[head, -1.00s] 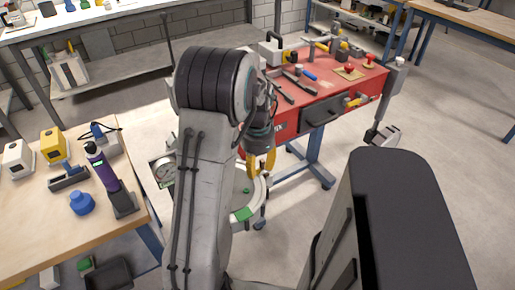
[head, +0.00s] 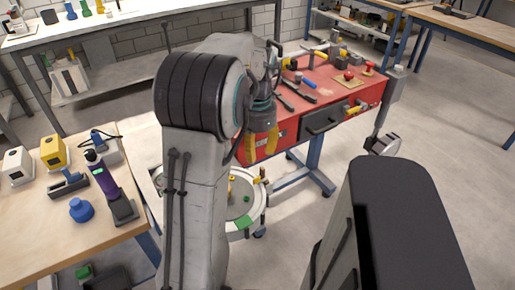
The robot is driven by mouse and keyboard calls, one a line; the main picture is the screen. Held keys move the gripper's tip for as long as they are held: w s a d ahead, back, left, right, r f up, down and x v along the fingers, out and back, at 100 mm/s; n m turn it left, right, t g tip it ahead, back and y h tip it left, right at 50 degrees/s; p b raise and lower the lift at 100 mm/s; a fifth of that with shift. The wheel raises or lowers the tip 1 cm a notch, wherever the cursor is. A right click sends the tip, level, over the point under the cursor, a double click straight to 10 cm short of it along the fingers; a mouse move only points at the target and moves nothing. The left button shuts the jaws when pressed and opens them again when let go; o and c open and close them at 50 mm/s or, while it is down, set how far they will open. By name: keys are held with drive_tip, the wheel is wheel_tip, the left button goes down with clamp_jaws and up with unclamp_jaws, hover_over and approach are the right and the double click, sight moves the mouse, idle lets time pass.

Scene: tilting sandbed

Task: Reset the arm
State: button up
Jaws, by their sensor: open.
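My arm rises through the middle of the head view, with its banded elbow hiding part of the scene behind. My gripper (head: 260,147) hangs below the wrist, its yellow fingers open, with nothing seen between them. It is in front of the red tool cart's left side and above the round sandbed (head: 245,205). The sandbed is a pale ring with a grey-green middle and a green patch on its front rim. My arm hides its left part.
A red tool cart (head: 335,92) with tools on top stands behind the gripper. Open floor lies at right.

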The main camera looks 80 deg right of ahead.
idle(0.7)
drive_tip(key=w+a+f+n, duration=0.2)
drive_tip(key=a+f+n, duration=0.2)
drive_tip(key=a+n, duration=0.35)
drive_tip(key=w+a+r+n+t+p, duration=0.1)
drive_tip(key=w+a+r+n, duration=0.3)
drive_tip(key=a, duration=0.6)
drive_tip(key=w+a+r+n+t+p, duration=0.1)
drive_tip(key=w+a+r+n+p, duration=0.2)
drive_tip(key=w+a+n, duration=0.6)
drive_tip(key=w+a+r+n+t+p, duration=0.1)
drive_tip(key=w+a+r+n, duration=0.4)
drive_tip(key=a, duration=0.8)
drive_tip(key=shift+w+r+n+p, duration=0.25)
drive_tip(key=shift+w+n+p, duration=0.4)
drive_tip(key=shift+n, duration=0.5)
